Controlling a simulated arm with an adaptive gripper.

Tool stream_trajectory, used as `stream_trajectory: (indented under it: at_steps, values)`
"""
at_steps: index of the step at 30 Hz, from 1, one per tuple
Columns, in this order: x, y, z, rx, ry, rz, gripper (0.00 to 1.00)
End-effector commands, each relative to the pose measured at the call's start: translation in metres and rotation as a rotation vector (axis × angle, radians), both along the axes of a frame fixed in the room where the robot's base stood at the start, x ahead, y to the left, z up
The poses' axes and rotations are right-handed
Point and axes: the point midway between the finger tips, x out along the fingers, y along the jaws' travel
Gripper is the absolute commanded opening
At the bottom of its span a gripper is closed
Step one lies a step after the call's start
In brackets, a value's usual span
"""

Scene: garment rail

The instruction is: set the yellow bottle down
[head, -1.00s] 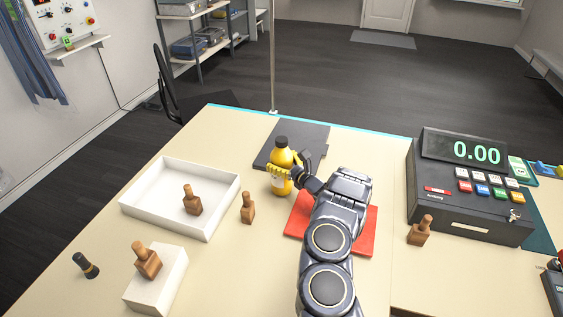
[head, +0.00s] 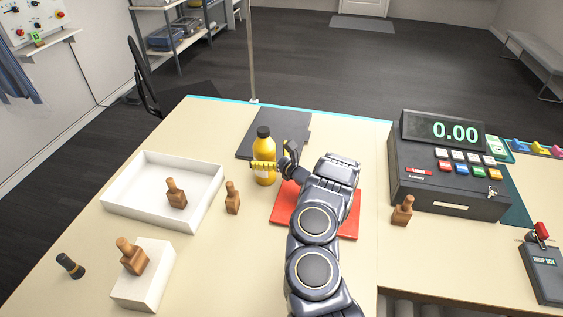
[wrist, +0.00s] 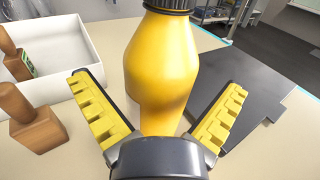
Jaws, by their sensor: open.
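The yellow bottle (head: 264,172), with a black cap, stands upright on the beige table, in front of the dark grey mat. In the wrist view the bottle (wrist: 160,65) rises between the fingers of my gripper (wrist: 163,84). The yellow-padded fingers are spread wide, with a visible gap on each side of the bottle. In the head view my gripper (head: 272,157) is around the bottle, one finger crossing in front of it. The palm hides the bottle's base in the wrist view.
The dark grey mat (head: 285,124) lies behind the bottle, and a red mat (head: 340,222) lies under my arm. A wooden stamp (head: 232,198) stands left of the bottle, near a white tray (head: 140,195). A cash register (head: 450,180) is at the right.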

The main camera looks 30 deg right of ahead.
Motion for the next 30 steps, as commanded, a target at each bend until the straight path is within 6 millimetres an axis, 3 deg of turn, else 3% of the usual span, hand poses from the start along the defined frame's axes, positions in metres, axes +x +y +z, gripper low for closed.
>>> stream_trajectory:
  at_steps: [12, 18, 23, 26, 29, 30]
  values:
    - [-0.084, -0.019, 0.001, 0.005, -0.002, -0.005, 1.00]
    - [-0.101, -0.022, 0.001, 0.001, -0.002, -0.001, 1.00]
    - [-0.102, -0.019, 0.003, -0.001, -0.006, 0.011, 1.00]
    - [-0.093, 0.000, 0.019, -0.012, -0.029, 0.069, 1.00]
    - [-0.078, 0.047, 0.057, -0.046, -0.088, 0.214, 1.00]
    - [-0.073, 0.076, 0.080, -0.072, -0.121, 0.303, 1.00]
